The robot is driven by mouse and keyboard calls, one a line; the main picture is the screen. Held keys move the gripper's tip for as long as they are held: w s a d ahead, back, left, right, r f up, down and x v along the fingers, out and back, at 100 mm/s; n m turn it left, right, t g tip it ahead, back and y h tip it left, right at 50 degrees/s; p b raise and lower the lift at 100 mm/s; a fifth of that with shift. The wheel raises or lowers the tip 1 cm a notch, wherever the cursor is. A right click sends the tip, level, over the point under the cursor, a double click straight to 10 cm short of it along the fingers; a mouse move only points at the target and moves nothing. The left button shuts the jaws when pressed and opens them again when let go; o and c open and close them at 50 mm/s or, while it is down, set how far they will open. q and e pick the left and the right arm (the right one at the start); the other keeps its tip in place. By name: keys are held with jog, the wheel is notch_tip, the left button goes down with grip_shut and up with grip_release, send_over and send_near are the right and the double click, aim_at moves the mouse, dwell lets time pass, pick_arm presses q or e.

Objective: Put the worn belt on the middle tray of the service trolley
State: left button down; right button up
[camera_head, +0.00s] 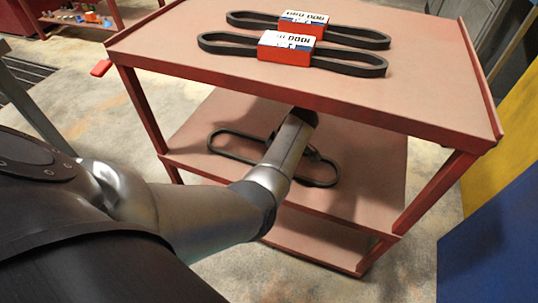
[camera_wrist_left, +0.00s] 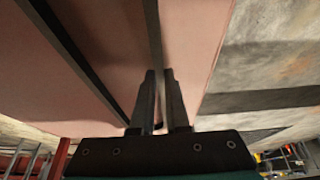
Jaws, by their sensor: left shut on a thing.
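The worn belt (camera_head: 240,134) is a thin black loop, lying flat on or just above the middle tray (camera_head: 365,185) of the red service trolley; I cannot tell if it touches. My left arm reaches under the top tray (camera_head: 165,50) and covers part of the loop. The gripper end is hidden in the head view. In the left wrist view, my left gripper (camera_wrist_left: 163,78) is shut on a black strand of the belt (camera_wrist_left: 155,30), above the pinkish tray surface. My right gripper is not in view.
Two black belts, each in a red and white box sleeve (camera_head: 287,47) (camera_head: 303,23), lie on the top tray. A bottom tray (camera_head: 310,245) shows below. Yellow (camera_head: 505,140) and blue (camera_head: 490,240) panels stand on the right. The middle tray around the belt is bare.

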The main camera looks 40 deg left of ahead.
pick_arm(q)
jog(key=shift+f, duration=0.1)
jog(key=c, duration=0.9)
grip_release()
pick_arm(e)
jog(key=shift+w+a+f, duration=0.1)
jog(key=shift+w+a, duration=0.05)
pick_arm(q)
jog(key=shift+r, duration=0.25)
jog(key=p+v, duration=0.3)
jog(key=v, duration=0.2)
send_over(315, 182)
jog(key=a, duration=0.1)
jog(key=shift+s+a+f, duration=0.1)
jog(key=shift+f, duration=0.05)
jog(key=shift+d, duration=0.6)
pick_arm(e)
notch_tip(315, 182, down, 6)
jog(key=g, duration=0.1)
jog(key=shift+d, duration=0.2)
